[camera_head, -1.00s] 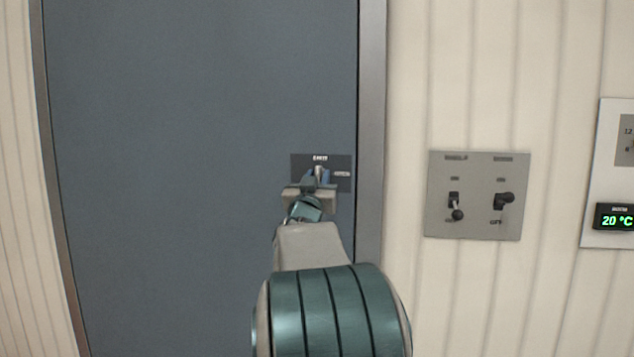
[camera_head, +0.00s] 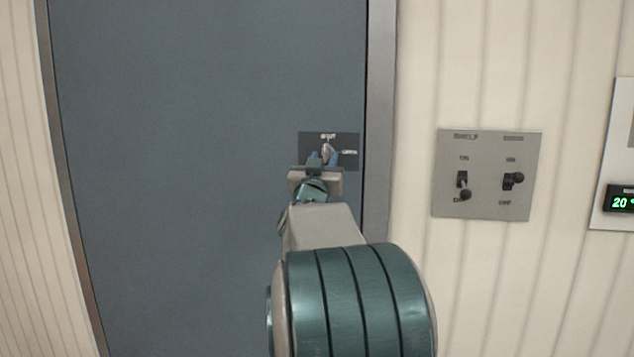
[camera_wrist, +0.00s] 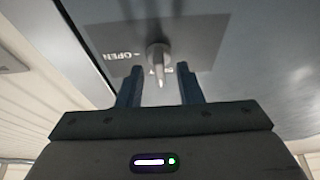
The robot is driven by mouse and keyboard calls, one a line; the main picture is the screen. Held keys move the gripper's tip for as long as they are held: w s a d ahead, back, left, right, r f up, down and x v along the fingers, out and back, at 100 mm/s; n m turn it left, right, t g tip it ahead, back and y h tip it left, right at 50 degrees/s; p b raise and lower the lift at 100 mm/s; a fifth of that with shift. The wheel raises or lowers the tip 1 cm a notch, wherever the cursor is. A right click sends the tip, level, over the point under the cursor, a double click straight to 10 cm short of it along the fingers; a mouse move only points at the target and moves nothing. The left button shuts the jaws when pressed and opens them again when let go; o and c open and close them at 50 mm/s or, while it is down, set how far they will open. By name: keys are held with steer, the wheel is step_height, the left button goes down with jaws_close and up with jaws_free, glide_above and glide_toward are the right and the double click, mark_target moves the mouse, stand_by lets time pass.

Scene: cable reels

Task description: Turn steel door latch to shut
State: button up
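The steel latch (camera_head: 327,152) sits on a dark plate (camera_head: 352,163) near the right edge of the blue-grey door (camera_head: 200,150). Its handle points up toward the SHUT label; the OPEN label is to its right. The latch also shows in the wrist view (camera_wrist: 159,55), where its tip points down over the SHUT label and OPEN is at left. My gripper (camera_head: 324,160) is at the latch from below. In the wrist view its two blue fingers (camera_wrist: 160,86) are apart, with the latch tip between them and a visible gap on each side.
A metal door frame (camera_head: 380,120) runs to the right of the latch. Beyond it on the pale ribbed wall are a switch panel (camera_head: 487,205) with two black switches and a panel with a green temperature display (camera_head: 619,203).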

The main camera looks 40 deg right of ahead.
steer(key=b+v, duration=0.1)
steer(key=v, duration=1.1)
steer(key=a+f+n+g+y+p, duration=0.1)
steer(key=a+f+n+y+p, duration=0.35)
steer(key=a+y, duration=0.4)
steer(key=a+f+n+g+y+p, duration=0.1)
steer(key=a+f+n+y+p, duration=0.2)
steer(key=a+f+y, duration=0.55)
steer(key=s+a+f+n+g+p, duration=0.1)
steer(key=s+a+f+g+p, duration=0.1)
steer(key=s, duration=0.7)
steer(key=s+a+f+n+g+p, duration=0.1)
steer(key=s+a+f+g+p, duration=0.2)
steer(key=s+a+g, duration=0.3)
steer(key=s+f+g, duration=0.1)
steer(key=s+g, duration=0.1)
steer(key=s, duration=0.1)
steer(key=shift+s, duration=0.2)
steer(key=shift+a, duration=0.1)
